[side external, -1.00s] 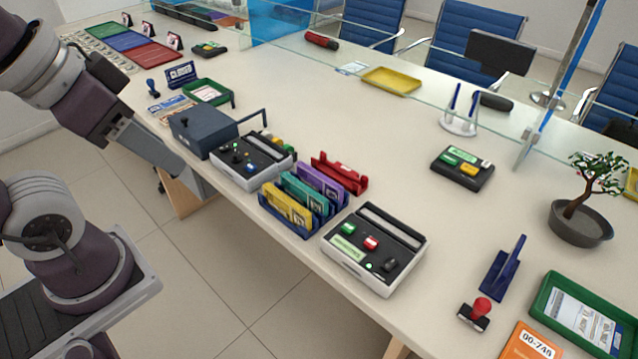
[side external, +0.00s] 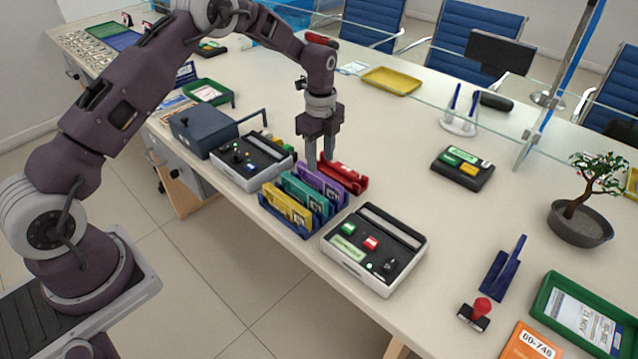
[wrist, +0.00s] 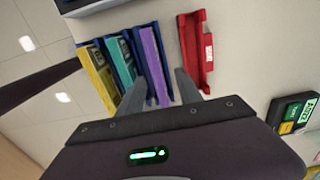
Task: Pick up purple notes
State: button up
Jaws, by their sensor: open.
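The purple notes (side external: 322,185) stand upright in a blue rack (side external: 294,230), behind the teal notes (side external: 302,193) and yellow notes (side external: 288,207). In the wrist view the purple notes (wrist: 155,65) appear as a narrow strip near the fingertips. My gripper (side external: 321,163) is open, pointing down just above the far end of the purple notes. In the wrist view the fingers (wrist: 165,83) look apart, one toward the purple and blue side and one toward the red holder. Contact with the notes cannot be told.
A red holder (side external: 350,180) stands right behind the purple notes. A counting device (side external: 374,248) is close at the right, another device (side external: 250,162) at the left, beside a dark blue box (side external: 203,130).

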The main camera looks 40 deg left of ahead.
aim_at(319, 174)
jog(key=f, duration=0.5)
jog(key=shift+s+d+f, duration=0.1)
jog(key=shift+s+f, duration=0.2)
jog(key=shift+s, duration=0.05)
grip_shut()
